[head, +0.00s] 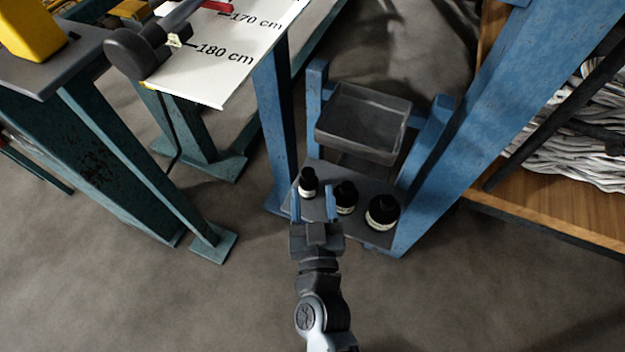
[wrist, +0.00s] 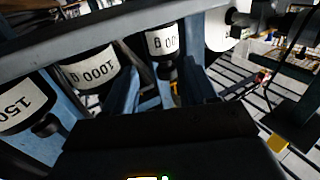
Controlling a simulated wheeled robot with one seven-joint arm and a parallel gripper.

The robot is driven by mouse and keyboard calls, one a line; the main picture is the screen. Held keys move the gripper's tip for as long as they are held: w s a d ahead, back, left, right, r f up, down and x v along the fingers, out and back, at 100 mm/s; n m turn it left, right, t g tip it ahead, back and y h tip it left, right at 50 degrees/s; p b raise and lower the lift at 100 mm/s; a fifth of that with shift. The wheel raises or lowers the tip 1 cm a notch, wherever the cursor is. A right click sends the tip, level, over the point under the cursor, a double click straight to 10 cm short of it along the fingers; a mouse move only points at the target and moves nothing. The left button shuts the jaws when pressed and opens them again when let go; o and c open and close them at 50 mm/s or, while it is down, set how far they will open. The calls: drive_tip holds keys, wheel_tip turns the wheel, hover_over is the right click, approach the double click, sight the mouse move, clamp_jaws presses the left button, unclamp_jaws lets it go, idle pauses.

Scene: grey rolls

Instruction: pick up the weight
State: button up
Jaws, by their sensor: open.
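Three black weights with white labels stand on a grey shelf (head: 327,207) of the blue frame. The smallest weight (head: 308,183) is at the left, a middle one (head: 346,197) beside it, the largest (head: 383,212) at the right. My gripper (head: 313,204) is open and empty, its two blue fingers pointing at the smallest weight. In the wrist view that weight (wrist: 162,40), its label partly hidden and ending in "00 g", appears between my fingers (wrist: 163,92). The weight labelled "1000 g" (wrist: 92,72) and one starting "150" (wrist: 20,105) are left of it there.
A grey tray (head: 362,122) sits above and behind the weights. A blue post (head: 272,120) stands left of the shelf and a blue beam (head: 465,130) right. A white board with a scale (head: 225,50) is at upper left. The floor in front is clear.

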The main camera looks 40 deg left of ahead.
sight(308, 181)
drive_tip(key=x, duration=0.3)
drive_tip(key=b+x, duration=0.1)
drive_tip(key=x, duration=0.1)
drive_tip(key=shift+s+a+r, duration=0.2)
drive_tip(key=shift+a+r, duration=0.05)
drive_tip(key=shift+r, duration=0.05)
drive_tip(key=shift+f, duration=0.1)
clamp_jaws()
